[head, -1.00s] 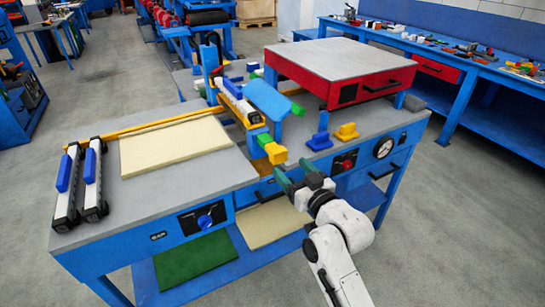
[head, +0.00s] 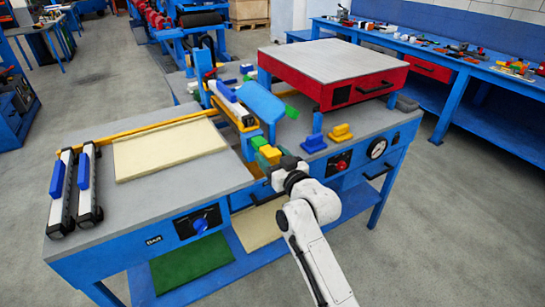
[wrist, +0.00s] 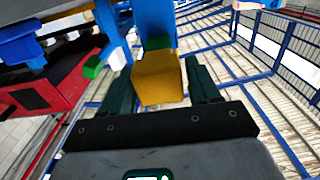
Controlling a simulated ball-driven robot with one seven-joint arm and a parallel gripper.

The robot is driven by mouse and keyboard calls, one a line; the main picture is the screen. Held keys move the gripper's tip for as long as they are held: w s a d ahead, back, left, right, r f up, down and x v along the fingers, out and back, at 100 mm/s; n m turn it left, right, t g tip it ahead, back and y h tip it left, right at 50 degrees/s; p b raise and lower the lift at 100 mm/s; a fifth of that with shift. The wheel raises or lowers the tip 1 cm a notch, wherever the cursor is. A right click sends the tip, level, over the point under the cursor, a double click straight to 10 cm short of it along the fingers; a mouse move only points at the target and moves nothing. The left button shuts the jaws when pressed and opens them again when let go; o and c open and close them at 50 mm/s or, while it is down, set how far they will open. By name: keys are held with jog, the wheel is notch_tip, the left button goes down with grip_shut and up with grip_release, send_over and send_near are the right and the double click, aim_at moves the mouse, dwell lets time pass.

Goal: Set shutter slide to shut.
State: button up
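A yellow block (head: 270,154) sits at the front end of the bench's centre gap, below the tilted blue plate (head: 262,101). I cannot tell for sure that it is the shutter slide's handle. In the wrist view the yellow block (wrist: 160,78) lies between the two dark green fingers of my gripper (wrist: 160,92), with a blue part behind it. The fingers are open, with a narrow gap visible on each side of the block. In the head view my gripper (head: 272,158) is at the block and partly hides it.
A red box-like press (head: 335,82) stands at the right of the bench. A blue knob piece (head: 314,141) and a yellow one (head: 340,132) are on the bench top right of my gripper. A cream panel (head: 170,150) and two rails with blue handles (head: 84,170) lie at left.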

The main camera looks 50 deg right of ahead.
aim_at(264, 147)
grip_shut()
jog(key=b+x, duration=0.2)
jog(key=x, duration=0.2)
jog(key=shift+w+d+f, duration=0.15)
jog(key=shift+w, duration=0.5)
jog(key=shift+o, duration=1.3)
grip_release()
jog(key=shift+w+d, duration=0.1)
jog(key=v, duration=1.1)
jog(key=shift+b, duration=0.3)
